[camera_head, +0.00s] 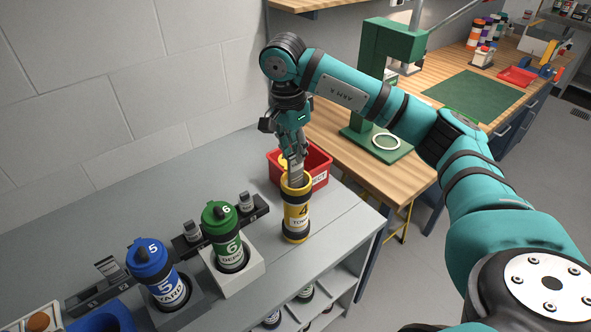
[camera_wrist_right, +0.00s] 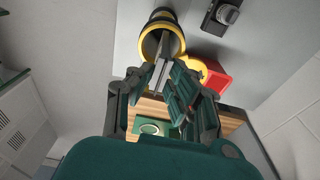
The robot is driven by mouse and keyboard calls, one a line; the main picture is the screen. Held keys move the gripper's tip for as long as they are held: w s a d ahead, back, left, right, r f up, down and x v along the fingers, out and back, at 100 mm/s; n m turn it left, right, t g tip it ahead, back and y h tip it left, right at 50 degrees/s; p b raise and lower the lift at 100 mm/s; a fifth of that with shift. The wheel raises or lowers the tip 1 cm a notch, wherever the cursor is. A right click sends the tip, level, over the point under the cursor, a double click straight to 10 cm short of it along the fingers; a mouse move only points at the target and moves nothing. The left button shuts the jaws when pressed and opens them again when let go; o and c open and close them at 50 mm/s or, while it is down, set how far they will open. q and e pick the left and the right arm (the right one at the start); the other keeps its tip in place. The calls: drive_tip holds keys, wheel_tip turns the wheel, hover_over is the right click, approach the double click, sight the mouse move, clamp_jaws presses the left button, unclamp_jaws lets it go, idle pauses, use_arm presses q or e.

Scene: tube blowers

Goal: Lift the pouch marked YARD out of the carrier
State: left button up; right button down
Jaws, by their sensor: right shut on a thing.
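The open yellow carrier (camera_head: 296,220), numbered 4, stands upright on the grey bench; its open mouth also shows in the wrist view (camera_wrist_right: 178,35). My right gripper (camera_head: 294,157) is above the mouth, shut on a narrow grey pouch (camera_head: 295,174). The pouch's lower part is hidden inside the carrier. In the wrist view the pouch (camera_wrist_right: 162,62) is between the fingers and reaches into the mouth. I cannot read any marking on it. A blue carrier (camera_head: 165,285), numbered 5, bears the word YARD and stands capped in a dock. My left gripper is out of view.
A red bin (camera_head: 318,163) with a yellow thing inside stands close behind the yellow carrier. A capped green carrier (camera_head: 222,228), numbered 6, stands in a white dock (camera_head: 243,271) to the left. A green press (camera_head: 377,75) stands on the wooden bench behind. Bare grey bench lies left of the bin.

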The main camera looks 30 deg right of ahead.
drive_tip(key=shift+r, duration=0.6)
